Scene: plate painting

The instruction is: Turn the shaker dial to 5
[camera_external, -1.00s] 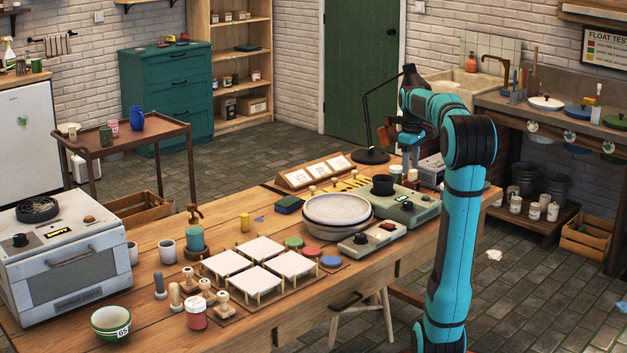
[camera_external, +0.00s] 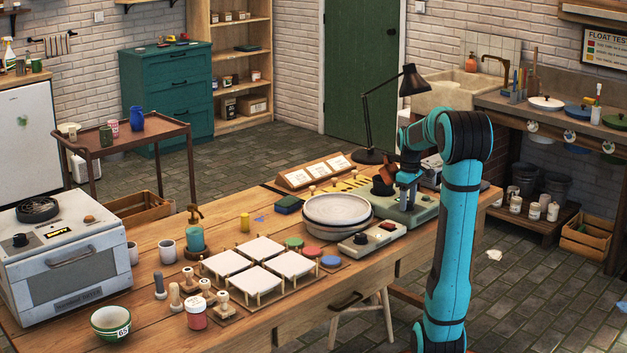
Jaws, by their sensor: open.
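A grey-green box (camera_external: 425,213) stands on the right part of the workbench, behind the round plates. It looks like the shaker. My gripper (camera_external: 406,206) points down over the front of this box, where the dial appears to be. The jaws are open, with nothing visibly held. They hide the small controls there, so I cannot read the dial's setting or tell whether the fingers touch it.
Stacked round plates (camera_external: 338,212) stand close to the left. A desk lamp (camera_external: 368,157) rises behind. White tiles on a rack (camera_external: 258,268) and stamps lie further left.

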